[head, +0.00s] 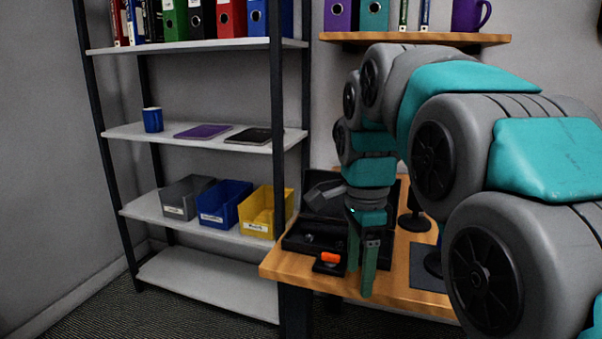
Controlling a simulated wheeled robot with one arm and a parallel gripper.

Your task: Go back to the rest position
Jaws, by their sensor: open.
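My gripper (361,268) hangs pointing down over the left part of the wooden desk (408,274). Its two green fingers are apart, and I see nothing held between them. An orange object (330,258) sits on a small black holder at the desk's left front, just left of the fingers. Behind it is an open black case (297,240) with small dark items inside that I cannot make out. My gripper and wrist hide part of the case.
A metal shelf rack at left holds a grey bin (187,197), a blue bin (224,202) and a yellow bin (265,211). A blue mug (153,120) stands above them. A dark stand (415,221) is right of my gripper. A wall shelf (415,38) is above.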

